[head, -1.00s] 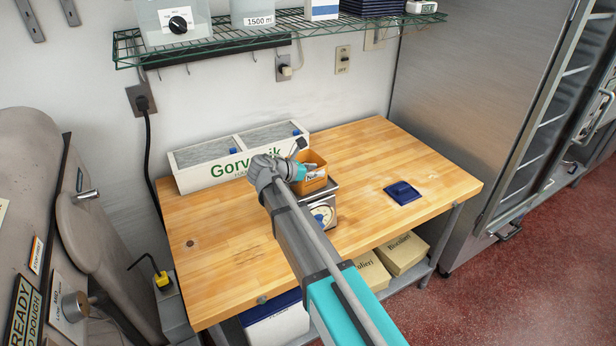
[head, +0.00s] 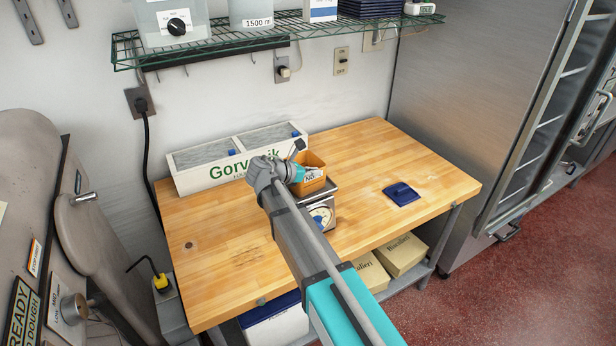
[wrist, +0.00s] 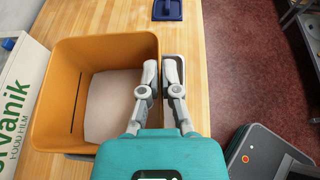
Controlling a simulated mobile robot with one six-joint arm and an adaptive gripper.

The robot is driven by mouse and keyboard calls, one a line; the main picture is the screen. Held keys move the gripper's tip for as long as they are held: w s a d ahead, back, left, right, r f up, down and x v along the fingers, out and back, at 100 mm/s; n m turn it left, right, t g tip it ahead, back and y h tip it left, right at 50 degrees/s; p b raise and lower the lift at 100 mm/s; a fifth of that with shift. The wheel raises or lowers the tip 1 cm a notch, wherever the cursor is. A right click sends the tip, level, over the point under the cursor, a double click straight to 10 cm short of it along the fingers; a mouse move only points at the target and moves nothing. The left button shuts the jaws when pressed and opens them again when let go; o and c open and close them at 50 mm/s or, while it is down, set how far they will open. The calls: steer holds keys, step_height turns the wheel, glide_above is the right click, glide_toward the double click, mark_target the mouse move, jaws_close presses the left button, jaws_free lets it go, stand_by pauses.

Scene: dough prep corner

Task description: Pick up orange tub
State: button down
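The orange tub (head: 316,160) sits on the scale (head: 328,197) near the middle of the wooden table. It is open at the top, and in the wrist view the tub (wrist: 85,55) has a pale patch on its floor. My gripper (wrist: 161,72) is at the tub's right wall in the wrist view, with one finger inside and one outside. The fingers are close together with the wall between them. In the head view my gripper (head: 297,160) is at the tub's rim, and my wrist partly covers the tub.
A white Gorvanik film box (head: 205,175) stands behind and left of the tub. A blue scraper (head: 402,193) lies to the right. The table's front left and right are clear. A wire shelf (head: 285,27) hangs above.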

steer(key=shift+r, duration=0.15)
step_height(320, 180, up, 2)
steer(key=shift+r+p, duration=0.1)
steer(key=shift+p, duration=1.15)
steer(key=s+d+r+p, duration=0.8)
steer(key=s+r+p, duration=0.2)
steer(key=s, duration=0.1)
steer(key=shift+d+r, duration=0.25)
steer(key=shift+d, duration=0.05)
steer(key=shift+p, duration=0.3)
steer(key=shift+r+p, duration=2.5)
